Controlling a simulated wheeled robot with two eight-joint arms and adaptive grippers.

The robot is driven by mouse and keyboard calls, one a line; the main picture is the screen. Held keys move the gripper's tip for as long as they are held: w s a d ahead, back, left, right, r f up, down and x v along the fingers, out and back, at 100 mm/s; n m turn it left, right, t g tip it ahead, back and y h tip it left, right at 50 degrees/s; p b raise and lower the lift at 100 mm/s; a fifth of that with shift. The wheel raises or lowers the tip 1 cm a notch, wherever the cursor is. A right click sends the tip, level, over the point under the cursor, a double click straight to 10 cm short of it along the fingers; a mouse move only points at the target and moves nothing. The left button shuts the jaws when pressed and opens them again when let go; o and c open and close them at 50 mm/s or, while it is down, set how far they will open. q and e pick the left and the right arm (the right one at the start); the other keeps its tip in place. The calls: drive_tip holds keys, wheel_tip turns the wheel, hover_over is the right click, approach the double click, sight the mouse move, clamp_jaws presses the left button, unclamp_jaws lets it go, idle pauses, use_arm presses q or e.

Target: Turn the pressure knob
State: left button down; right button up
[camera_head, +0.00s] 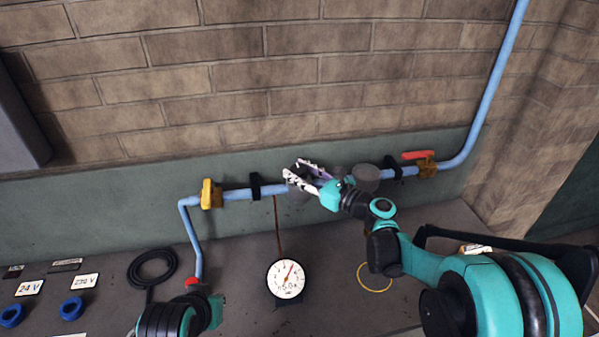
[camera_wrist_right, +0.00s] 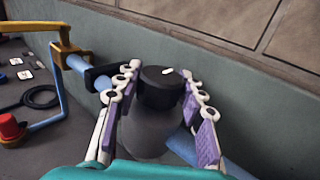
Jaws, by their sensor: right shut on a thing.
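The pressure knob is a round black knob with a white mark on top, in the right wrist view (camera_wrist_right: 160,86). It sits on a grey cylindrical body (camera_wrist_right: 146,132) on the blue pipe. My right gripper (camera_head: 303,173) is at the pipe in the head view, and its fingers mostly hide the knob there. In the right wrist view its two fingers (camera_wrist_right: 158,92) stand on both sides of the knob, shut on it. A round white pressure gauge (camera_head: 285,278) with a red needle stands below the pipe. My left gripper is out of view; only part of my left arm shows at the bottom.
The blue pipe (camera_head: 236,194) runs along the wall, with a yellow valve handle (camera_head: 207,194) at left and a red-handled valve (camera_head: 418,155) at right. A grey cylinder (camera_head: 366,178) is beside my right gripper. A black cable coil (camera_head: 152,267) lies at left.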

drive_tip(key=o, duration=1.2)
drive_tip(key=shift+c, duration=0.2)
drive_tip(key=v, duration=1.2)
